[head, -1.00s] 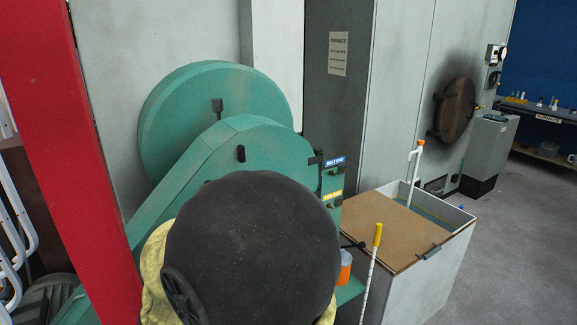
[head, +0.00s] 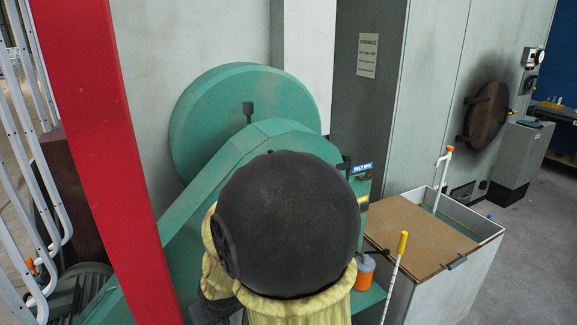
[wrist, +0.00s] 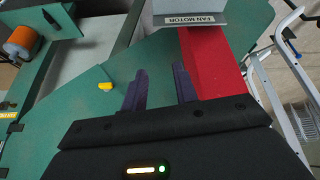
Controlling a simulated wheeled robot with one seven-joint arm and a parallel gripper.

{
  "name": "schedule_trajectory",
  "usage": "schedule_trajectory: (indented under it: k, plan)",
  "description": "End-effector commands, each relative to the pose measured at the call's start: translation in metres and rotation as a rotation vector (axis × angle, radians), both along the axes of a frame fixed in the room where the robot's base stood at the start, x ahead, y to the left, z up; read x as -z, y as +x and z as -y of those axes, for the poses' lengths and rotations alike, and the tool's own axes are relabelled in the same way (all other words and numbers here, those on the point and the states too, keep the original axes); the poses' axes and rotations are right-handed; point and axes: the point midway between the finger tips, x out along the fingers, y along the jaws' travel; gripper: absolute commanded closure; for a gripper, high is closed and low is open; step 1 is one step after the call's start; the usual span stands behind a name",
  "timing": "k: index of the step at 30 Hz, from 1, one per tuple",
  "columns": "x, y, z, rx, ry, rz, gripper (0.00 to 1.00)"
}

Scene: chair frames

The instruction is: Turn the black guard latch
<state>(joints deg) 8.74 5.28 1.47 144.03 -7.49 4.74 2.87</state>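The green machine guard (head: 240,155) stands in the middle of the head view. A small black knob-like part (head: 248,108) sits on the round green cover behind it; I cannot tell whether it is the guard latch. A large dark rounded shape with yellow cloth, apparently my own arm, hides much of the guard's front. In the wrist view my gripper (wrist: 160,90) is open, its two dark fingers apart with nothing between them, over the green panel (wrist: 70,110). A small yellow part (wrist: 105,86) lies left of the fingers. Black fittings (wrist: 14,127) show at the left edge.
A red post (head: 105,150) stands left, with white rails (head: 30,160) beyond it. A box with a brown lid (head: 420,235) and a yellow-topped rod (head: 402,243) stand right. The wrist view shows a fan motor label (wrist: 188,20) and an orange cylinder (wrist: 22,40).

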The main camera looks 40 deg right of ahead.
Motion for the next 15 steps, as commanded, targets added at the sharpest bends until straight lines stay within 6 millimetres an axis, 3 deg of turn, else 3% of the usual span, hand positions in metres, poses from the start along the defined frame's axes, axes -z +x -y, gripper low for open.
schedule_trajectory:
  k: [1, 6, 10, 15]
  plan:
    - [-0.02, 0.016, 0.02, 0.023, -0.013, 0.058, 0.71]
    - [-0.063, 0.068, 0.085, 0.067, -0.058, 0.3, 0.71]
    - [-0.099, 0.094, 0.135, 0.091, -0.084, 0.489, 0.71]
    - [-0.151, 0.108, 0.199, 0.115, -0.107, 0.741, 0.71]
